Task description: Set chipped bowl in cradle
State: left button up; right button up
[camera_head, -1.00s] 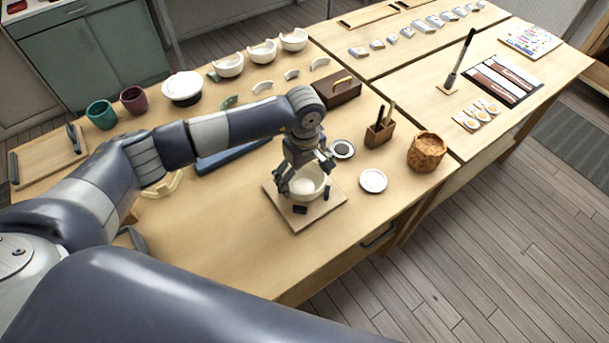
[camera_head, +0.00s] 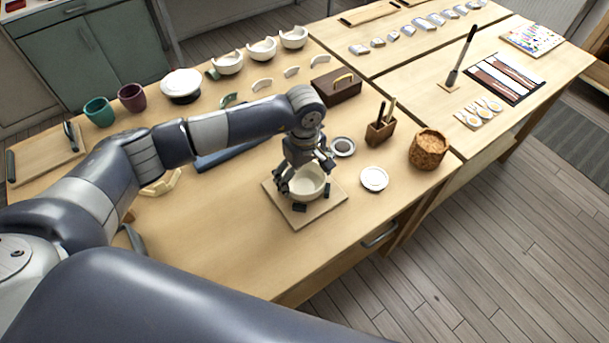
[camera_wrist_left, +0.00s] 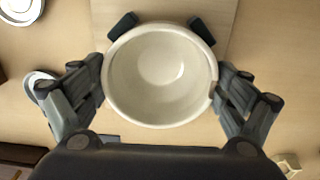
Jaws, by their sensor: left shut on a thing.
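The chipped bowl (camera_head: 308,186) is cream white and sits upright at the cradle, a square wooden board (camera_head: 283,207) with small dark pads. My left gripper (camera_head: 305,175) is over the bowl, with its fingers shut on opposite sides of the rim. In the left wrist view the bowl (camera_wrist_left: 160,75) lies between the two fingers, and a small notch shows in its right rim. Two dark pads (camera_wrist_left: 122,25) stand close against its far side. I cannot tell whether the bowl's base touches the board. My right gripper is not in view.
A small white dish (camera_head: 374,179), a round dark-centred dish (camera_head: 343,147), a brush holder (camera_head: 380,132) and a woven basket (camera_head: 428,149) stand right of the cradle. A wooden box (camera_head: 337,88) is behind. Several broken bowls (camera_head: 228,63) line the back. The front tabletop is clear.

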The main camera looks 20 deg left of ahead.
pick_arm(q)
jog(key=shift+f+b, duration=0.2)
jog(key=shift+b, duration=0.2)
dwell(0.8)
jog(key=o, duration=0.7)
jog(key=shift+r, duration=0.1)
dwell(0.3)
jog(key=shift+r+p, duration=1.15)
jog(key=shift+r, duration=1.75)
